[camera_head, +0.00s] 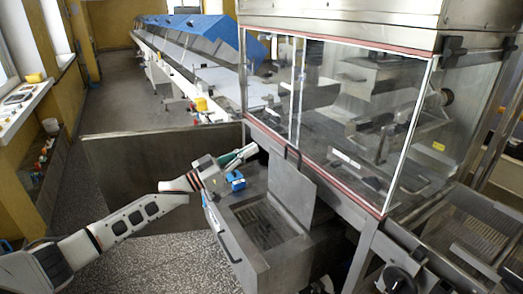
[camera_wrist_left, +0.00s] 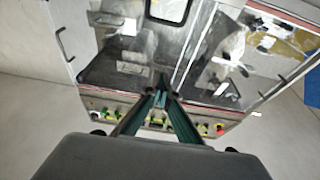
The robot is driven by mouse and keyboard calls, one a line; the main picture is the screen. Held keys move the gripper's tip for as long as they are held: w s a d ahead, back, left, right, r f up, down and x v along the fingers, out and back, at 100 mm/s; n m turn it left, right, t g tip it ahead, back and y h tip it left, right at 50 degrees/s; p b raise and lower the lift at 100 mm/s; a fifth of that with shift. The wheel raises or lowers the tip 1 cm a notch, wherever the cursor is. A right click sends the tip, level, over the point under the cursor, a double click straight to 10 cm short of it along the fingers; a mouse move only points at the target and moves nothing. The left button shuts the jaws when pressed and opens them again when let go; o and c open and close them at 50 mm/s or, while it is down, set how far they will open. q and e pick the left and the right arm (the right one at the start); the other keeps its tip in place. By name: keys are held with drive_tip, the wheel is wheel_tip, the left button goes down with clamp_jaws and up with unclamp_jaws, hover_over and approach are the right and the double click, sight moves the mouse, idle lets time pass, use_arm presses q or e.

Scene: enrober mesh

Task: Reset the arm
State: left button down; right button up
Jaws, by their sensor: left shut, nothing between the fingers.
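My left arm (camera_head: 130,215) reaches in from the left in the head view, stretched toward the machine. My left gripper (camera_head: 252,151) is near the front left corner of the enrober, above its metal trough. In the left wrist view its green fingers (camera_wrist_left: 161,86) come together at the tips, shut with nothing between them. The enrober (camera_head: 345,110) has clear panels and a steel frame. It also shows behind the fingers in the left wrist view, with a row of coloured controls (camera_wrist_left: 100,116). My right gripper is not in view.
A small blue object (camera_head: 236,181) sits by the trough's edge, just below the gripper. An open steel trough (camera_head: 240,235) with a raised lid (camera_head: 292,187) stands in front of the enrober. A long blue-covered line (camera_head: 200,45) runs behind. Speckled floor (camera_head: 180,260) lies clear at the front left.

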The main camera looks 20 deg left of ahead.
use_arm(q)
drive_tip(key=s+d+f+n+y, duration=0.1)
drive_tip(key=s+d+f+y, duration=0.2)
drive_tip(key=s+f+y, duration=0.35)
drive_tip(key=s+d+f+n+y, duration=0.1)
drive_tip(key=s+d+f+y, duration=0.2)
drive_tip(key=f, duration=0.6)
drive_tip(key=s+a+f+g+y, duration=0.3)
drive_tip(key=s+a, duration=0.2)
drive_tip(key=s, duration=0.4)
drive_tip(key=s+a+f+m+g+y, duration=0.1)
drive_tip(key=s+a+f+g+y, duration=0.25)
drive_tip(key=s, duration=0.65)
drive_tip(key=s+a+f+g+y, duration=0.25)
drive_tip(key=s+a, duration=0.25)
drive_tip(key=s, duration=0.4)
drive_tip(key=w+d+f+n+t+h, duration=0.1)
drive_tip(key=d+f+n+t+h, duration=0.1)
drive_tip(key=d+f+h, duration=0.5)
drive_tip(key=d+f+t, duration=0.1)
drive_tip(key=d+f, duration=0.5)
drive_tip(key=d, duration=0.3)
drive_tip(key=shift+w+f+n+t, duration=0.25)
drive_tip(key=shift+n+t, duration=0.15)
